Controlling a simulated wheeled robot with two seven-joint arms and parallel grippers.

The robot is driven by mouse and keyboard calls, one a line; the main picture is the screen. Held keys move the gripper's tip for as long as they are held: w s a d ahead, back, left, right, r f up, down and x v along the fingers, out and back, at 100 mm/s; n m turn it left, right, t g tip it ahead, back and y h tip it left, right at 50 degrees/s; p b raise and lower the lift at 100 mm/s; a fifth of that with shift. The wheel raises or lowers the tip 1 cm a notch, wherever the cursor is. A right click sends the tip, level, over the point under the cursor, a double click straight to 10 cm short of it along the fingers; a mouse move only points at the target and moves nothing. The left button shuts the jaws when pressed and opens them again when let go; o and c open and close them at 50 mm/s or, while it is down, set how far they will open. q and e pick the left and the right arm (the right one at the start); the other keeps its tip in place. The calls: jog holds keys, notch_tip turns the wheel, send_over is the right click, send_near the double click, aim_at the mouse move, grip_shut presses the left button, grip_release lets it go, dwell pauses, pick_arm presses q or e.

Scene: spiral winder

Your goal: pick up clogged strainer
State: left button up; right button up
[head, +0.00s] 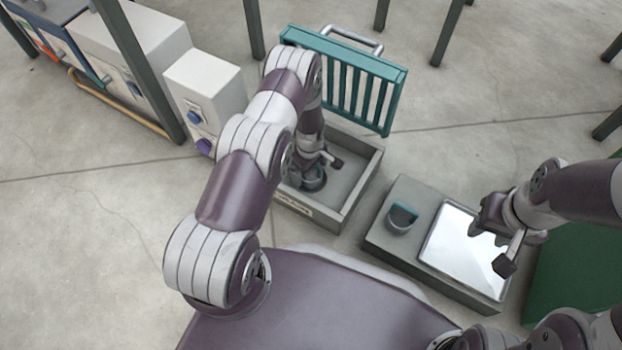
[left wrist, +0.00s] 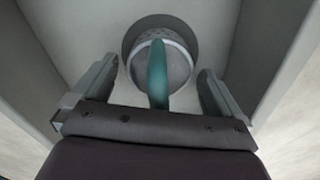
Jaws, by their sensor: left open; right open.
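A round grey strainer with a teal handle (left wrist: 157,75) sits in a round opening in the floor of the grey open-topped box (head: 352,196). Its speckled face (left wrist: 177,66) shows in the left wrist view. My left gripper (left wrist: 155,88) is open, with one finger on each side of the handle and a gap on both sides. In the head view my left arm reaches down into the box and mostly hides this strainer. My right gripper (head: 492,246) is open and empty above a white tray.
A second teal-handled strainer (head: 400,219) sits on a grey block (head: 378,238) beside the white tray (head: 455,243). A teal slatted grate (head: 350,85) stands tilted up behind the box. White cabinets (head: 204,92) and grey posts stand at the left.

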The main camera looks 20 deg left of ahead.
pick_arm(q)
jog(key=c, duration=1.2)
jog(key=shift+o, duration=0.2)
jog(key=shift+r+p, duration=0.15)
jog(key=shift+p, duration=0.15)
